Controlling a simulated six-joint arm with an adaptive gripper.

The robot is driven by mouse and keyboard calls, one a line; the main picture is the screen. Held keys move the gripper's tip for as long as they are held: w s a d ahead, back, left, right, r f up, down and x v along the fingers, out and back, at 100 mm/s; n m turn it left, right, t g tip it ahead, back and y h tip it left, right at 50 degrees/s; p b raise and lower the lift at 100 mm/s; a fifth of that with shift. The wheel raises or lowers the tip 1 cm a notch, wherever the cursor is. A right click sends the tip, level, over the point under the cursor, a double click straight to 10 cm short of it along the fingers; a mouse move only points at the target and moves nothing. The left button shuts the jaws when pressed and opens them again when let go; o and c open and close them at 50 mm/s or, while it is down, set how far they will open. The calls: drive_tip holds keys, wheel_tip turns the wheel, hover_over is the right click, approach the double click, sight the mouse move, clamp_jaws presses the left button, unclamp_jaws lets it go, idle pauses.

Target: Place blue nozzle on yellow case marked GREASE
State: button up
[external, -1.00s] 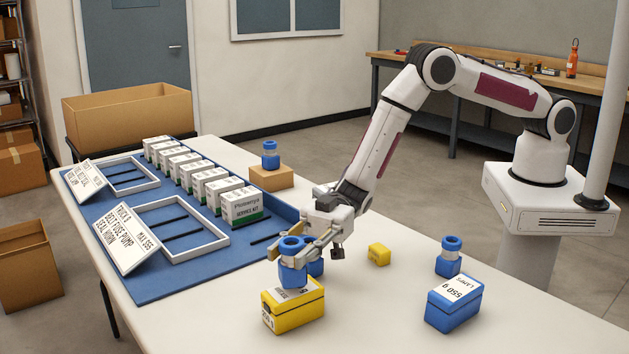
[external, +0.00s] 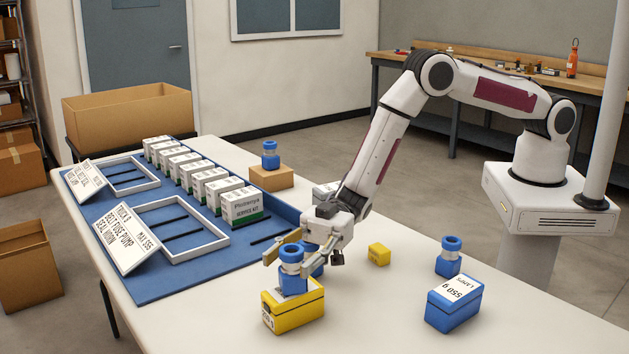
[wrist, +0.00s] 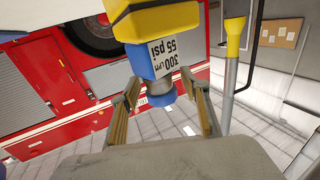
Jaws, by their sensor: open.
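A blue nozzle (external: 292,275) with a pale ring under its round top stands upright on a yellow case (external: 298,315) near the table's front. I cannot read GREASE on the case. My gripper (external: 290,250) is open, its tan fingers apart around the upper nozzle. In the wrist view the nozzle (wrist: 160,92) hangs inverted between the spread fingers (wrist: 163,90), with a gap each side. Its label reads 300 LPM 55 psi, and the yellow case (wrist: 150,22) is at the top.
A blue case (external: 453,305) and another blue nozzle (external: 449,258) stand to the right. A small yellow block (external: 379,255) lies between. A blue mat (external: 150,285) with frames and white boxes fills the left. The wrist background shows a red vehicle (wrist: 40,125), absent from the external view.

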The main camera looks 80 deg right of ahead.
drive_tip(key=shift+r, duration=0.1)
drive_tip(key=shift+d, duration=0.15)
drive_tip(key=v, duration=1.1)
drive_tip(key=shift+s+d, duration=0.15)
drive_tip(key=shift+d, duration=0.2)
idle(0.6)
